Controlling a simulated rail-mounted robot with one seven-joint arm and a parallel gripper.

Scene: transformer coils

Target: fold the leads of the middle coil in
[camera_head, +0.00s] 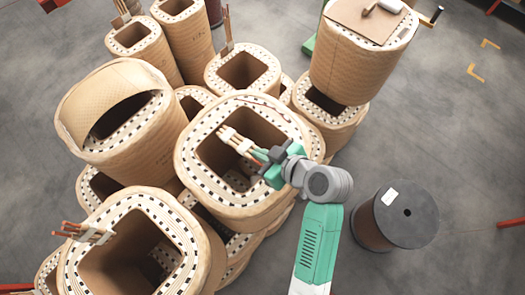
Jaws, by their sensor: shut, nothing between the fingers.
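The middle coil (189,160) is a large tan, rounded-square coil with a white rim dotted with dark spacers and a deep square opening. Its leads (236,142) are pale wrapped strips at the upper left of the opening, slanting across the opening with their ends toward the upper left. My gripper (262,156) is over the opening, at the right end of the leads. Its fingers are shut with nothing between them. Whether the fingers touch the leads cannot be told. The arm comes in from the lower right, hiding part of the right rim.
A front coil (72,262) has copper-tipped leads (83,233) jutting out left. A coil at left (70,117) has a curved flap. A tall coil (350,68) at upper right bears a board. A dark drum (405,217) stands right on open grey floor.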

